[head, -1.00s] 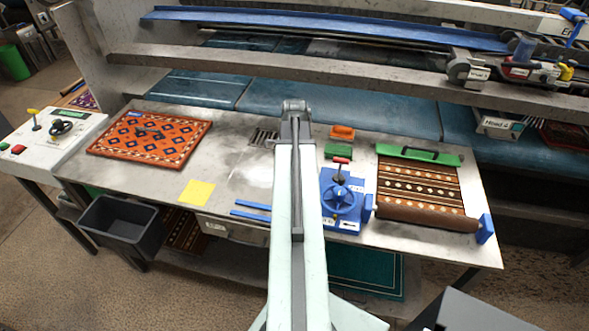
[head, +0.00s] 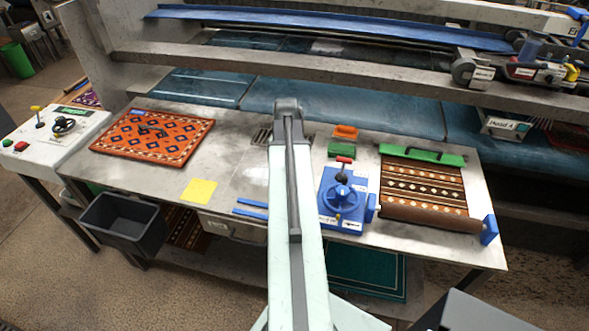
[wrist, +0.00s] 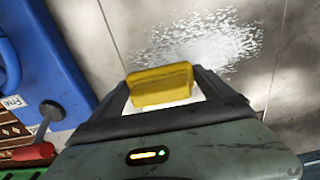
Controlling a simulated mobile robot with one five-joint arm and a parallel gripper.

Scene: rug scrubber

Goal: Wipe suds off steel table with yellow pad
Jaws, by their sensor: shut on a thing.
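In the wrist view my gripper (wrist: 165,92) is shut on the yellow pad (wrist: 160,86). White speckled suds (wrist: 208,42) lie on the grey steel table (wrist: 145,20) just beyond the pad. I cannot tell whether the pad touches the table. In the head view my arm reaches over the steel table (head: 232,132), and its links hide the gripper and pad. A faint pale patch (head: 250,176) shows left of the arm, perhaps the suds.
A blue fixture (head: 341,198) with a red-topped lever stands right of the arm. A brown patterned rug (head: 420,190) lies farther right, an orange rug (head: 155,138) at left. A yellow sheet (head: 199,191) and blue strips (head: 250,213) lie near the front edge.

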